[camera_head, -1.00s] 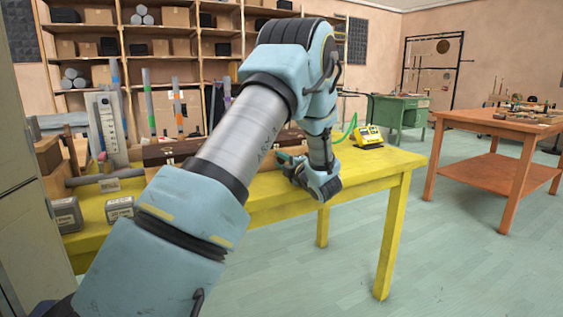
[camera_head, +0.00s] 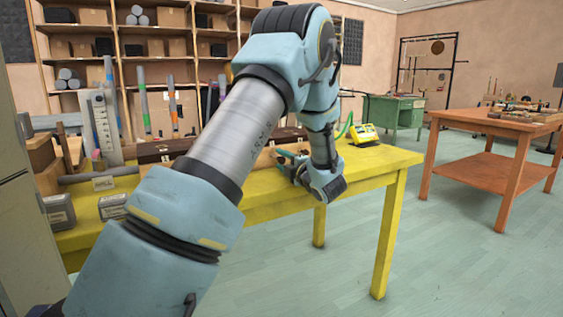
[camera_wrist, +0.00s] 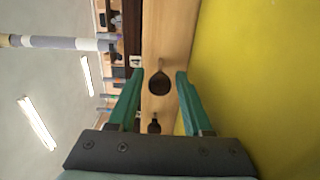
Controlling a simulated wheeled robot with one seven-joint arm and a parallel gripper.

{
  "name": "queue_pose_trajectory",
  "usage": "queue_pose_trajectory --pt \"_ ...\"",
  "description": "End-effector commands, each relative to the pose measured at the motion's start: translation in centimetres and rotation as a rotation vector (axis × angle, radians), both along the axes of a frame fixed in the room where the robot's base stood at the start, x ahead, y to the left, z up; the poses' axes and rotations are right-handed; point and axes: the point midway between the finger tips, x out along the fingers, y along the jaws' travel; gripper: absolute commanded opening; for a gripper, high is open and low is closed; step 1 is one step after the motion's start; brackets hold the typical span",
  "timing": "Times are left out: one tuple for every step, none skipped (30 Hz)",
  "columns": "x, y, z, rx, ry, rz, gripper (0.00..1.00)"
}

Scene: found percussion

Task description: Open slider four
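A long wooden box (camera_head: 265,158) with a dark upper part lies on the yellow table (camera_head: 370,167); my arm hides part of it. In the wrist view its pale wooden front (camera_wrist: 178,30) stands sideways, with a dark rounded knob (camera_wrist: 160,83) on it. A small white label (camera_wrist: 135,61), seemingly reading 4, is beside this knob. A second dark knob (camera_wrist: 154,126) shows lower in the picture. My gripper (camera_wrist: 159,75) is open, its green fingers on either side of the first knob without visible contact. In the head view my gripper (camera_head: 287,160) is at the box's front, partly hidden.
Upright coloured tubes (camera_head: 143,98), a grey-white scale plate (camera_head: 101,125) and grey labelled blocks (camera_head: 59,211) stand on the table's left. A yellow device (camera_head: 365,135) sits at its far right. An orange table (camera_head: 487,120) is further right, with free floor between.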

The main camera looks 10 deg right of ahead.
Motion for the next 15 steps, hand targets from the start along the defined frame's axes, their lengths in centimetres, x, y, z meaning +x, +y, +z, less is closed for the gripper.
queue_pose_trajectory --pt "0.0 0.0 0.0 0.0 0.0 0.0 0.57" --pt "0.0 0.0 0.0 0.0 0.0 0.0 0.6" --pt "0.0 0.0 0.0 0.0 0.0 0.0 0.61" --pt "0.0 0.0 0.0 0.0 0.0 0.0 0.61" --pt "0.0 0.0 0.0 0.0 0.0 0.0 0.61" --pt "0.0 0.0 0.0 0.0 0.0 0.0 0.61" --pt "0.0 0.0 0.0 0.0 0.0 0.0 0.61" --pt "0.0 0.0 0.0 0.0 0.0 0.0 0.61" --pt "0.0 0.0 0.0 0.0 0.0 0.0 0.61" --pt "-0.1 0.0 0.0 0.0 0.0 0.0 0.61" --pt "-0.2 -0.1 0.0 0.0 0.0 0.0 0.61" --pt "-0.4 -0.2 0.0 -0.001 0.0 -0.001 0.61" --pt "-0.6 -0.3 0.0 -0.001 0.0 -0.001 0.61" --pt "-0.9 -0.4 0.0 -0.001 0.0 -0.002 0.61" --pt "-1.5 -0.6 0.0 -0.002 0.002 -0.003 0.61"
